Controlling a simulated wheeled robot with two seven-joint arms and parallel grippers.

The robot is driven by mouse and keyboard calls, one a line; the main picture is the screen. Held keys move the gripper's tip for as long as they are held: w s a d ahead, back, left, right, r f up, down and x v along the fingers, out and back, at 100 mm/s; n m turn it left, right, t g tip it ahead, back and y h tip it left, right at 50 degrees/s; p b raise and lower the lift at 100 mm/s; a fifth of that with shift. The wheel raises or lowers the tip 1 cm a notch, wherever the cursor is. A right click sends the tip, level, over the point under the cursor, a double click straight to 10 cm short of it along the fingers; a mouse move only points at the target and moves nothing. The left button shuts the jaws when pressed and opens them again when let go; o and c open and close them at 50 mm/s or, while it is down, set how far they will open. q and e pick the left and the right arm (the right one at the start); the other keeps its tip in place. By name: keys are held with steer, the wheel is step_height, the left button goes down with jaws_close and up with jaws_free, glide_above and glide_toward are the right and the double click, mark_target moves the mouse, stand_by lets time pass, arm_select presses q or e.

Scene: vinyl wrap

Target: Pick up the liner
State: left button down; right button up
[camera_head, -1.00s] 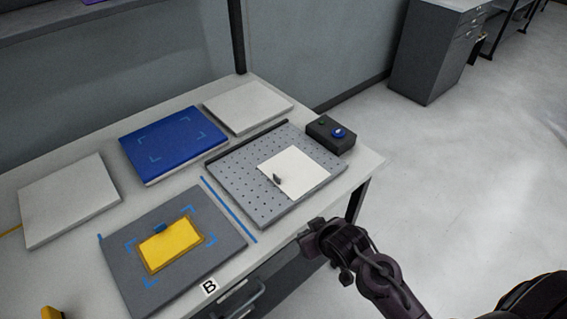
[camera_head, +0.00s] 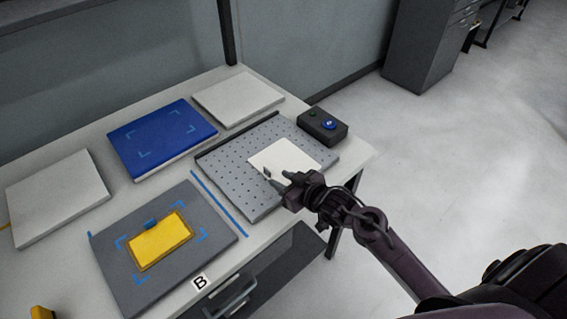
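The liner appears to be the white sheet (camera_head: 285,156) lying flat on the grey perforated plate (camera_head: 222,172). A small dark tab (camera_head: 267,172) stands at its left edge. My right gripper (camera_head: 279,178) comes in from the right, with its fingers over the sheet's near edge and close to the tab. The fingers look apart, with nothing between them. I cannot tell whether they touch the sheet. My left gripper is not in view.
A black box with a blue button (camera_head: 328,124) stands right of the plate. A blue pad (camera_head: 160,136), white slabs (camera_head: 55,196) and a grey pad (camera_head: 120,280) with a yellow block (camera_head: 162,241) lie on the table. A drawer handle (camera_head: 232,297) sticks out below the front edge.

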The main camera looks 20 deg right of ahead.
mark_target(270, 172)
steer(key=shift+p+x, duration=0.7)
steer(key=shift+x, duration=2.5)
steer(key=shift+d+r, duration=0.1)
steer(key=shift+d, duration=0.05)
jaws_close()
